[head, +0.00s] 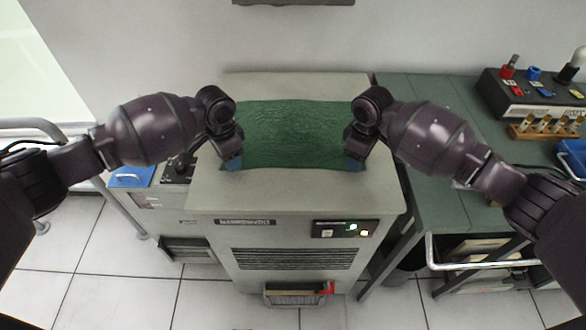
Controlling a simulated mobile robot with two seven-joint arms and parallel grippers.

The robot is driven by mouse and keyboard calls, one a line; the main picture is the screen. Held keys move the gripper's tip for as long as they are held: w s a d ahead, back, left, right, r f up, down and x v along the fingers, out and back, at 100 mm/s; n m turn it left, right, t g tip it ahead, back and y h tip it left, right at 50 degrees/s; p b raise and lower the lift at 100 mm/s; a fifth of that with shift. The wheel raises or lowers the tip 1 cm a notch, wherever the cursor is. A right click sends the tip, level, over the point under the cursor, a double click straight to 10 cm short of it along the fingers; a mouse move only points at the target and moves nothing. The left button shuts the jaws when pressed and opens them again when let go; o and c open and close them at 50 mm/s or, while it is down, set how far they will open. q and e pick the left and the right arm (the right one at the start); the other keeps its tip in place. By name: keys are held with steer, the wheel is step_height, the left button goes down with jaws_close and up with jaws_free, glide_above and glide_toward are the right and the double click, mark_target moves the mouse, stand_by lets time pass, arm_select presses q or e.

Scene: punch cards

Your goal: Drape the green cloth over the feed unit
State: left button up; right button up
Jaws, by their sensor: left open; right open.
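The green cloth (290,135) lies spread over the top of the grey feed unit (300,203), with a bare strip of the top showing in front of it and behind it. The cloth looks mostly flat with small wrinkles. My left gripper (232,162) is open at the cloth's front left corner. My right gripper (353,162) is open at the cloth's front right corner. The arms hide parts of the cloth's left and right edges. I cannot tell whether the fingertips touch the cloth.
A green-topped bench (430,200) stands to the right, with a dark box with coloured knobs (530,100) and a wooden rack (545,127) on it. A blue bin (574,155) is at the right edge. A metal rail (480,262) runs along the bench front. A wall is behind.

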arm_select(q)
steer(key=shift+f, duration=0.45)
arm_select(e)
steer(key=shift+f, duration=0.45)
arm_select(q)
steer(key=shift+f, duration=0.15)
arm_select(e)
steer(key=shift+f, duration=0.15)
arm_select(q)
jaws_close()
arm_select(e)
steer(key=shift+f, duration=0.1)
jaws_close()
